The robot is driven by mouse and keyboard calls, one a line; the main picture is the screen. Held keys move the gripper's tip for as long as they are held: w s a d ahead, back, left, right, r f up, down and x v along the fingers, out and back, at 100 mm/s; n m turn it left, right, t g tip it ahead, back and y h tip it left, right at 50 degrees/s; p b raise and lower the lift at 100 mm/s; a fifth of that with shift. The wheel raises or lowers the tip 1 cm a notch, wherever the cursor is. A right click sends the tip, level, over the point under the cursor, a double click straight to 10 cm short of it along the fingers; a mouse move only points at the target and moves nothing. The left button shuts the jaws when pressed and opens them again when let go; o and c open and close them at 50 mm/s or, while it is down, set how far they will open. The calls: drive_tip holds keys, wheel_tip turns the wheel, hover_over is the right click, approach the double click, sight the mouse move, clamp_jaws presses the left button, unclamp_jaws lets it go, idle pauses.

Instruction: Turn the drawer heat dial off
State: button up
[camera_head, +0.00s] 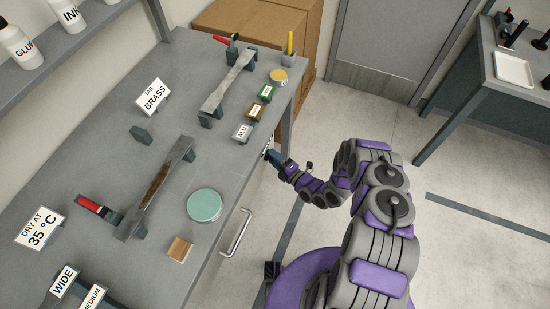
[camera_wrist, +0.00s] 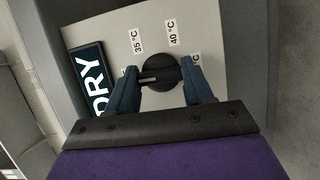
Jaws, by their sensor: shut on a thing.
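The drawer heat dial (camera_wrist: 160,74) is a round black knob on a light panel (camera_wrist: 140,20) in the wrist view. It carries a pale pointer line aimed toward the left of the picture. Labels for 35 °C (camera_wrist: 136,41) and 40 °C (camera_wrist: 172,33) sit above it; other labels are partly hidden by my fingers. My gripper (camera_wrist: 158,86) has its two blue fingers on either side of the dial and is shut on it. In the head view my gripper (camera_head: 271,156) is at the front edge of the bench, and the dial is hidden there.
The grey bench (camera_head: 190,80) holds metal strips on supports, a teal disc (camera_head: 204,205) and label cards. A drawer handle (camera_head: 236,233) sticks out of the bench front near my arm. A dark DRY sign (camera_wrist: 90,75) is beside the dial. Open floor lies to the right.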

drive_tip(key=shift+s+a+f+n, duration=0.1)
drive_tip(key=shift+s+f+n, duration=0.1)
drive_tip(key=shift+n, duration=0.1)
idle(0.4)
drive_tip(key=o, duration=1)
drive_tip(key=shift+w+r, duration=0.1)
drive_tip(key=shift+o, duration=0.2)
drive_tip(key=p+v, duration=0.2)
drive_tip(key=v, duration=1.5)
drive_tip(key=shift+d+f, duration=0.2)
